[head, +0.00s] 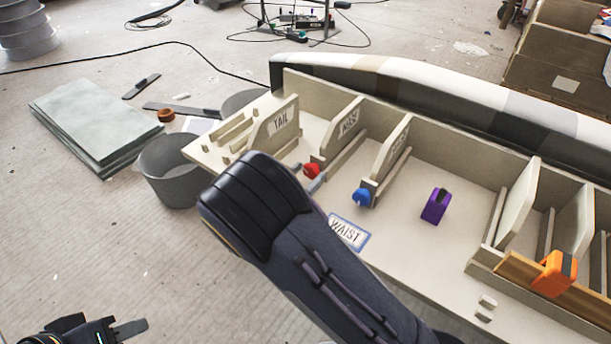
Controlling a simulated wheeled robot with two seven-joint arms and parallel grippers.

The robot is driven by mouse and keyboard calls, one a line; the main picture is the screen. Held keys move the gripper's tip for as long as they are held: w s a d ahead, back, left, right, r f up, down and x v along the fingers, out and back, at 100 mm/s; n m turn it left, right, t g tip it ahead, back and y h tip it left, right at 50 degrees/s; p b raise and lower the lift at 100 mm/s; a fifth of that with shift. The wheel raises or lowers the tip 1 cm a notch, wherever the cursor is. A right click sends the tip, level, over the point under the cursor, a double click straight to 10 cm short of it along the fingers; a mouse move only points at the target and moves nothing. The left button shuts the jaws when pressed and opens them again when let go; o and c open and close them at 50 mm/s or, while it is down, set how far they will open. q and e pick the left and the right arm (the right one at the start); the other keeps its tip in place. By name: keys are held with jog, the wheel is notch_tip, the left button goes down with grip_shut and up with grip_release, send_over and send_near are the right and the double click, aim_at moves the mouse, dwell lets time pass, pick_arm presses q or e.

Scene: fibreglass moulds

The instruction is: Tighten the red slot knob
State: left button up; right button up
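The red knob (312,170) sits at the front end of the slot by the divider labelled NOSE (347,124), on the long cream mould rack. My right arm comes in from the lower right and its dark wrist hides most of the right gripper (308,177). Its grey fingertips show on either side of the red knob; whether they press on it I cannot tell. My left gripper (120,330) is at the lower left, partly cut off by the frame edge, over the floor and away from the rack; its opening is unclear.
A blue knob (362,197) is close right of the red knob. A purple clamp (436,205) and an orange clamp (554,273) are further right. A WAIST label (349,232) is on the front. A grey bucket (168,172) and stacked sheets (95,120) stand left.

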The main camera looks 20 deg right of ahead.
jog(key=c, duration=0.8)
jog(key=m, duration=0.3)
jog(key=shift+f+b, duration=0.1)
jog(key=shift+b, duration=0.2)
jog(key=shift+m+b, duration=0.7)
jog(key=shift+m, duration=1.2)
jog(key=o, duration=1)
